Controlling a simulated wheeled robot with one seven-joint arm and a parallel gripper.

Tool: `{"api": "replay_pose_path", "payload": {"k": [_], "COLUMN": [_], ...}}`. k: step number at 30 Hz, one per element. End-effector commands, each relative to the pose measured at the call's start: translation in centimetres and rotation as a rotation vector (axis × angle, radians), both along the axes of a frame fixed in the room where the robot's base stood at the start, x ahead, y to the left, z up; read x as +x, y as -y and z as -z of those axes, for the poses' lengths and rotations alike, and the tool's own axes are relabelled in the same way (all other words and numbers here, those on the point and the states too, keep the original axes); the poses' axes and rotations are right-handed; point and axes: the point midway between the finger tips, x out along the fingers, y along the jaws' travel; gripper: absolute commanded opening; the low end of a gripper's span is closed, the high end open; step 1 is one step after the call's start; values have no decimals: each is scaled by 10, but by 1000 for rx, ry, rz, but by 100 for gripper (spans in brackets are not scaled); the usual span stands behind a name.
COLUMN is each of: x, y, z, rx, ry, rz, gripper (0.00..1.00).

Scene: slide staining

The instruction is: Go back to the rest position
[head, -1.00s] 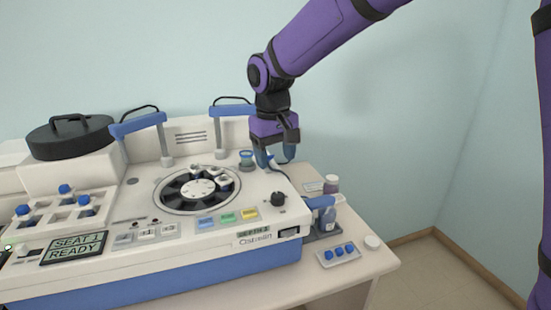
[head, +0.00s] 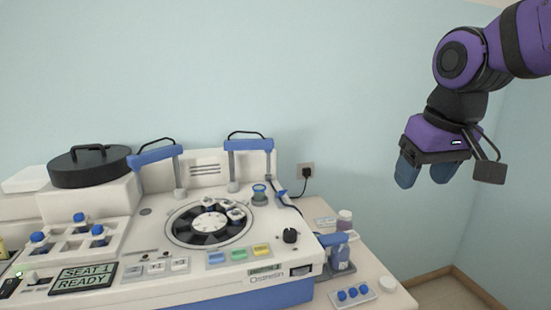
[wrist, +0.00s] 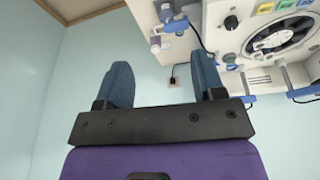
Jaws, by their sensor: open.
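My gripper (head: 424,172) is at the right of the head view, raised in front of the bare wall and well clear of the machine and table. Its two blue fingers are apart with nothing between them. In the wrist view the open fingers (wrist: 163,85) frame only wall, with a power outlet (wrist: 173,80) far behind. The white staining machine (head: 128,231) stands on the table to the left of my gripper. Its round black carousel (head: 184,226) carries a few small pale pieces.
A black lid (head: 90,168) sits at the machine's back left. The space around my gripper is free.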

Motion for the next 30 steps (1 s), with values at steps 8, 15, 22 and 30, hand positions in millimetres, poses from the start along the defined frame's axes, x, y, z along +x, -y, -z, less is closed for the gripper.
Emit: {"api": "replay_pose_path", "payload": {"k": [8, 15, 22, 30], "x": [-73, -112, -120, -119], "y": [46, 64, 66, 66], "z": [2, 13, 17, 17], "rx": [25, 33, 34, 34], "ry": [108, 166, 178, 178], "rz": [109, 168, 180, 179], "gripper": [62, 62, 62, 62]}}
